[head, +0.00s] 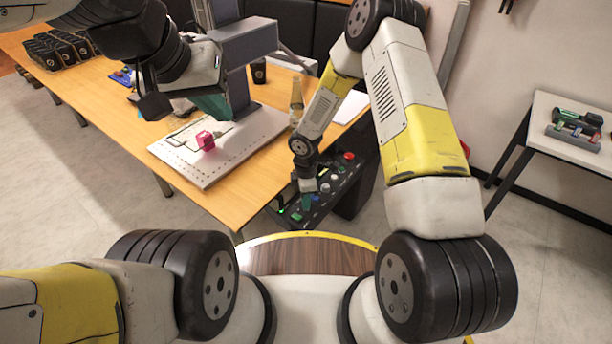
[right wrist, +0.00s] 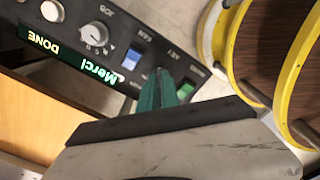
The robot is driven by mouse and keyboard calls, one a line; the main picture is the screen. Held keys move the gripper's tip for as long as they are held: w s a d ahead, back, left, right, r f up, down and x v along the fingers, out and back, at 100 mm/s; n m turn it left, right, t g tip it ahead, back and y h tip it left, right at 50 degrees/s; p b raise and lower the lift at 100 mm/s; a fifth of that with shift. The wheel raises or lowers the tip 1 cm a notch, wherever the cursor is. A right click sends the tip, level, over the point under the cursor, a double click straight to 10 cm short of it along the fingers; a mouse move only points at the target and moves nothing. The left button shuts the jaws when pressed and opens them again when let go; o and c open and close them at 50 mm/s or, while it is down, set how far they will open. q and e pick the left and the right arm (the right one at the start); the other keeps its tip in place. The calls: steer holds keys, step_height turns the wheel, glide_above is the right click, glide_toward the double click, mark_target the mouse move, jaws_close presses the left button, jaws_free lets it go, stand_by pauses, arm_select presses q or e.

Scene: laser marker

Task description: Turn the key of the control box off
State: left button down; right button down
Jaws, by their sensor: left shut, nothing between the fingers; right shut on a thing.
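The control box (head: 352,192) is a dark box with a button panel, beside the table's right edge. My right gripper (head: 307,202) is over the near part of its panel. In the right wrist view its teal fingers (right wrist: 163,92) point at the spot by the "KEY" label and are shut on the key, which they mostly hide. I cannot tell the key's angle. The box's display (right wrist: 75,58) reads "DONE" and "Merci!". My left gripper (head: 218,106) is shut and empty, above the white plate on the table.
Near the fingers are a blue rocker switch (right wrist: 132,57), a green button (right wrist: 186,89) and a grey knob (right wrist: 95,34). A red button (head: 349,156) is at the panel's far end. A bottle (head: 296,100) stands near the right arm.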

steer(key=c, duration=1.6)
jaws_free()
steer(key=shift+r, duration=3.95)
